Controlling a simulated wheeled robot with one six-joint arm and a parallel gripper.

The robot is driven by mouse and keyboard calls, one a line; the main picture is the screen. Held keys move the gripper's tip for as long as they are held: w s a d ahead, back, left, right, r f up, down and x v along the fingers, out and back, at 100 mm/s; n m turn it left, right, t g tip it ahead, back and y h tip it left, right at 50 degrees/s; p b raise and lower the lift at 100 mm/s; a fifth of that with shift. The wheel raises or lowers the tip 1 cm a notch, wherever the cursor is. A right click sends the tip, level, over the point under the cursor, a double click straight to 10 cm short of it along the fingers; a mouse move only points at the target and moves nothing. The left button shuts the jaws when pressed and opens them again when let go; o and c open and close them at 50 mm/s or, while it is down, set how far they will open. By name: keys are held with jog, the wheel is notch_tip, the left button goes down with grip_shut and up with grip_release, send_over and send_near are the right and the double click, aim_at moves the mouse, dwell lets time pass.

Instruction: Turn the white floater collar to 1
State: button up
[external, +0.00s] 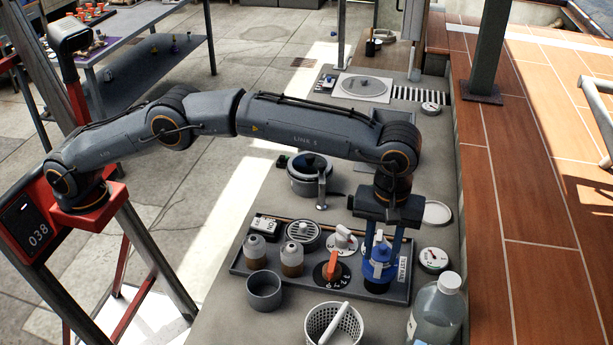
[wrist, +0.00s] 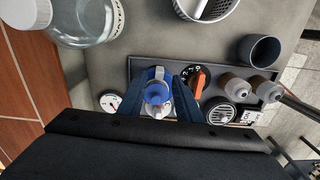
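A blue floater (external: 379,272) with a white upper part (external: 378,246) stands at the right end of a dark tray (external: 302,280). The floater also shows in the wrist view (wrist: 158,94), with white around its blue middle. My gripper (external: 381,250) points down over it, one blue finger on each side. In the wrist view my gripper (wrist: 158,84) is open, with the floater between its fingers. I cannot tell whether a finger touches it. Marks on the collar are too small to read, so its setting cannot be told.
Left of the floater are an orange knob (external: 333,266) on a black numbered dial and a white knob (external: 343,237). Two capped bottles (external: 292,260) and a round grille (external: 303,234) fill the tray's left. A gauge (external: 433,260) and large clear bottle (external: 436,310) stand right.

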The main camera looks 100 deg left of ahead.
aim_at(379, 266)
jog(key=shift+f+p, duration=0.5)
jog(key=shift+f, duration=1.85)
grip_shut()
